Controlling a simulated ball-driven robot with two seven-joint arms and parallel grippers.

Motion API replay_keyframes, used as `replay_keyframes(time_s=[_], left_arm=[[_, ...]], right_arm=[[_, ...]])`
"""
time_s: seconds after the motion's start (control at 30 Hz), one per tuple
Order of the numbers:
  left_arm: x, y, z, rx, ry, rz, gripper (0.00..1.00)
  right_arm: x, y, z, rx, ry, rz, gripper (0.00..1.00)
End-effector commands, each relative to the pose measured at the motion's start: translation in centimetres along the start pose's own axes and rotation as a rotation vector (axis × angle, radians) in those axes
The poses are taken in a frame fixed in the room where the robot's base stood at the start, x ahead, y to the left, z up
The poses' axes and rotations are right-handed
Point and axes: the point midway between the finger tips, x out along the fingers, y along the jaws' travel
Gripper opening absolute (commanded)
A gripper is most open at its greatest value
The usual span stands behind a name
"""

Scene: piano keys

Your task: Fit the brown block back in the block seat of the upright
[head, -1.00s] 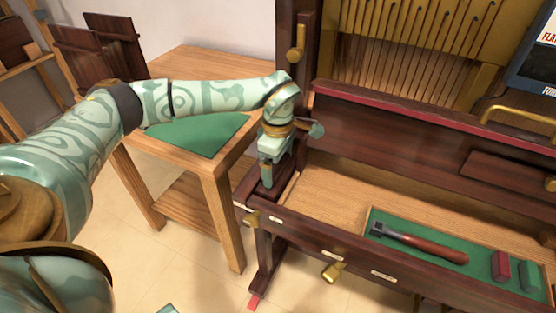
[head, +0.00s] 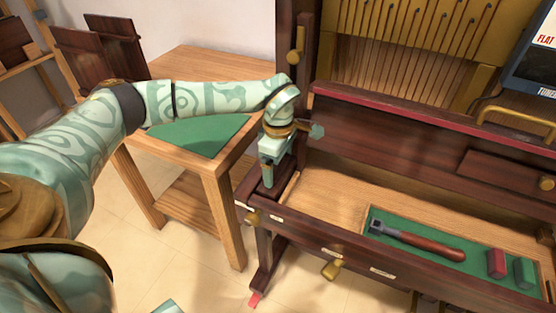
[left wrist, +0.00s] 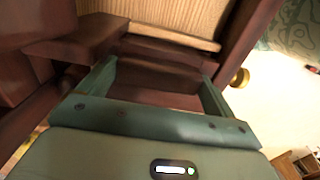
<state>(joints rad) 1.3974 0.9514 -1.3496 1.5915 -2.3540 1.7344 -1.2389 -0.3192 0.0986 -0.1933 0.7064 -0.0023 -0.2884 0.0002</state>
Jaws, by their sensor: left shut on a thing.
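My left gripper (head: 270,170) points down at the left end of the open key bed of the upright (head: 330,235). In the left wrist view its two green fingers (left wrist: 158,76) are shut on the sides of the brown block (left wrist: 155,98). The block is dark red-brown, the same colour as the wood around it. It is at the left end of the key bed, close to the dark side wood. The block seat is hidden by the gripper and block, and I cannot tell whether the block touches it. My right gripper is not seen.
A wooden side table (head: 205,162) with a green mat (head: 200,134) stands left of the upright. A tool with a wooden handle (head: 425,243) and a red block (head: 496,263) lie in a green-lined tray at right. Brass knobs (head: 332,270) stick out in front.

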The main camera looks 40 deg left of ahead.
Motion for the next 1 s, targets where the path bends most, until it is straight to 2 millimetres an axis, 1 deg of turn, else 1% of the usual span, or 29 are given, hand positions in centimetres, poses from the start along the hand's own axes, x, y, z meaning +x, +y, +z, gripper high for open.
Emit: replay_keyframes(time_s=[0.17, 0.37, 0.4, 0.57, 0.7, 0.77, 0.8, 0.97, 1.0], left_arm=[[-0.2, 0.0, 0.0, -0.001, -0.001, 0.002, 0.61], [0.0, 0.0, 0.0, 0.0, 0.0, 0.0, 0.61], [0.0, 0.0, 0.0, 0.0, 0.0, 0.0, 0.99], [0.0, 0.0, 0.0, 0.0, 0.0, 0.0, 1.0], [0.0, 0.0, 0.0, 0.0, 0.0, -0.001, 1.0], [0.0, 0.0, 0.0, 0.0, 0.0, -0.001, 1.0], [0.0, 0.0, 0.0, 0.0, 0.0, 0.0, 1.0], [-5.0, 0.0, 0.0, 0.0, -0.002, 0.009, 1.0], [-6.3, 0.0, 0.0, 0.0, -0.002, 0.01, 1.0]], right_arm=[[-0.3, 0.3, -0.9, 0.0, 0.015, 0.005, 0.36], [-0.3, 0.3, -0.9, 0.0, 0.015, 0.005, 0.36], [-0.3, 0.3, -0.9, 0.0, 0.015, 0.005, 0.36], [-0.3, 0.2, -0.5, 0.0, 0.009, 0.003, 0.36], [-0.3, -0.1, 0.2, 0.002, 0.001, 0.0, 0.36], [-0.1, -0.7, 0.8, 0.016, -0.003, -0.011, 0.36], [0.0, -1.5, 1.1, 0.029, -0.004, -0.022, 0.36], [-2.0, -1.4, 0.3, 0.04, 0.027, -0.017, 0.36], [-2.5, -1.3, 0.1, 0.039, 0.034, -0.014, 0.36]])
